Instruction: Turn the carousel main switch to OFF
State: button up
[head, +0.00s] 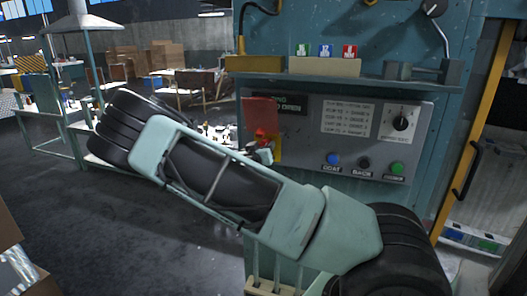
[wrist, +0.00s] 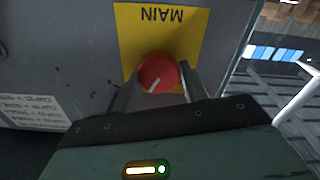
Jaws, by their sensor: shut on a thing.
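In the head view the red knob (head: 261,134) shows on the left side of the panel, partly hidden by my arm. My gripper (head: 262,152) is mostly hidden there too.
The grey control panel (head: 383,119) carries a black rotary dial (head: 401,123) and blue (head: 333,159), black (head: 364,163) and green (head: 397,168) buttons. A shelf (head: 345,78) juts out above. Open floor (head: 160,230) lies to the left.

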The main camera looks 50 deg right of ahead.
jog(key=shift+w+a+f+n+b, duration=0.15)
jog(key=shift+n+b, duration=0.85)
jog(key=shift+n, duration=2.65)
jog(key=shift+d+f+n+b, duration=0.1)
jog(key=shift+n+b, duration=0.85)
jog(key=shift+n, duration=2.7)
jog(key=o, duration=0.9)
jog(key=shift+a, duration=0.1)
jog(key=shift+o, duration=0.2)
jog(key=b+v, duration=0.6)
jog(key=v, duration=1.1)
jog(key=shift+b, duration=0.3)
